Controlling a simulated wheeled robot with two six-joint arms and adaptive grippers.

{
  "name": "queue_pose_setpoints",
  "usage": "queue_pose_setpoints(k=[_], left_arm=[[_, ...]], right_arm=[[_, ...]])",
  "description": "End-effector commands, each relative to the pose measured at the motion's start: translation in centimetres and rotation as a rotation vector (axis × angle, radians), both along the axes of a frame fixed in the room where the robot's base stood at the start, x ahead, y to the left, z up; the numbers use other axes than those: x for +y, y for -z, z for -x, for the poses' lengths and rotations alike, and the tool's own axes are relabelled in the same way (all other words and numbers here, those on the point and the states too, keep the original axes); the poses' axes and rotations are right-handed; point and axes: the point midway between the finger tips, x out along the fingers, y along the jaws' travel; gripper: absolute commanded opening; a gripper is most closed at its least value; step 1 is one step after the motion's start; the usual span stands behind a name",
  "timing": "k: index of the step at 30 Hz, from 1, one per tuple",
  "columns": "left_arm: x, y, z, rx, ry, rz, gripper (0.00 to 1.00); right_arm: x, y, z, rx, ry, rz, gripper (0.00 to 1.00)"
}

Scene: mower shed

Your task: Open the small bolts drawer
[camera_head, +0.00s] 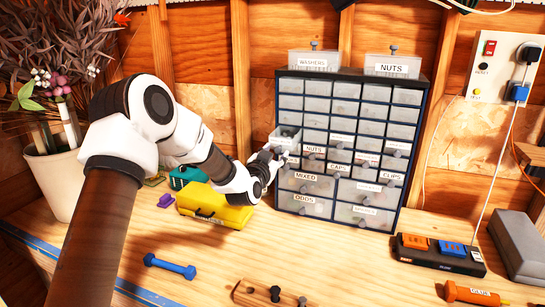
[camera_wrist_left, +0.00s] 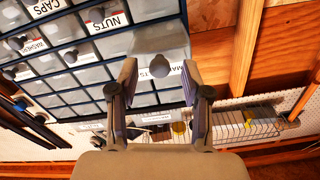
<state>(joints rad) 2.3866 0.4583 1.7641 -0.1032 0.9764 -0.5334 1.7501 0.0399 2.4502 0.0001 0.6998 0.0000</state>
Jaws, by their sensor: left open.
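The drawer cabinet (camera_head: 323,200) stands on the bench against the wall, with many clear-fronted drawers. A small drawer (camera_head: 285,134) in its left column sticks out from the front. My left gripper (camera_head: 273,155) is right at that drawer. In the left wrist view, the protruding drawer (camera_wrist_left: 160,38) has a round grey knob (camera_wrist_left: 159,66). The open fingers of my left gripper (camera_wrist_left: 160,85) stand on either side of the knob, with gaps visible. The drawer's label is mostly hidden, so I cannot read it. My right gripper is not in view.
A yellow case (camera_head: 215,208) lies close below my left forearm. A blue dumbbell-shaped object (camera_head: 170,266) lies on the front bench. A black power strip (camera_head: 440,254) and a grey box (camera_head: 516,245) are at right. WASHERS (camera_head: 314,62) and NUTS (camera_head: 392,67) bins sit on the cabinet.

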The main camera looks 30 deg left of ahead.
Motion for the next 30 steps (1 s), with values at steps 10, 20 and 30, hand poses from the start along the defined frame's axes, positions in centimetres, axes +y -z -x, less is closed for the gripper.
queue_pose_setpoints(k=[10, 20, 30], left_arm=[[-1.5, -0.1, 6.7, -0.001, 0.000, 0.006, 0.48], [-2.8, -0.2, 11.9, -0.003, 0.001, 0.001, 0.48], [-2.8, -0.2, 12.0, -0.003, 0.000, -0.001, 0.48]], right_arm=[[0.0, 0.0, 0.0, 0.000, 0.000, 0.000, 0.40], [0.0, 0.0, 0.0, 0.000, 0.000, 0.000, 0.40], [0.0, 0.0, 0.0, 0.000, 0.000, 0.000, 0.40]])
